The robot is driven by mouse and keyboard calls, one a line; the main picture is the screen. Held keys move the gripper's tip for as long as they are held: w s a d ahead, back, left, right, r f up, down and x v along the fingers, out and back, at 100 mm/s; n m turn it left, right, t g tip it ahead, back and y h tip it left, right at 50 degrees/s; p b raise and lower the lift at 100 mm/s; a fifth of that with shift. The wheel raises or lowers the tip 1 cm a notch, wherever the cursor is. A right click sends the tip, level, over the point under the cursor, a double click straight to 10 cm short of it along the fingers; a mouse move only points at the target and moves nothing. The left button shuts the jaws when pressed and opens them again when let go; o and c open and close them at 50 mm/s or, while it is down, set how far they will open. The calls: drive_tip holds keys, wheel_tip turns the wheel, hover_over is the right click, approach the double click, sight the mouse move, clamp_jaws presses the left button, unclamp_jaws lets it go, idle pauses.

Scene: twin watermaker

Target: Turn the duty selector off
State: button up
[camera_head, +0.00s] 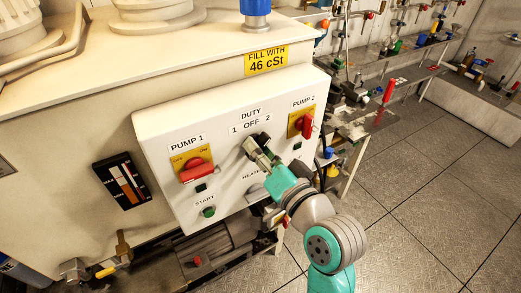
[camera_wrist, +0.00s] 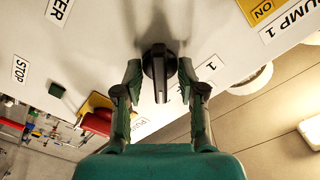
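The duty selector is a black rotary knob (camera_wrist: 158,68) with a raised ridge on the white panel, shown in the wrist view. Its ridge runs roughly up and down in that view; I cannot tell for sure which mark it points at. My gripper (camera_wrist: 159,70) is open, with one finger on each side of the knob and a gap visible at both sides. In the head view my gripper (camera_head: 252,146) is at the panel just below the DUTY 1 OFF 2 label (camera_head: 250,121), and it hides most of the knob.
A red PUMP 1 switch (camera_head: 198,173) on a yellow plate is left of my gripper, and a red PUMP 2 switch (camera_head: 307,125) is to the right. A green START button (camera_head: 208,211) is lower left. A side bench (camera_head: 388,112) with fittings stands behind, right.

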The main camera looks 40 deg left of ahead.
clamp_jaws()
drive_tip(key=shift+n, duration=4.6)
drive_tip(key=shift+o, duration=0.2)
unclamp_jaws()
drive_tip(key=shift+d, duration=0.1)
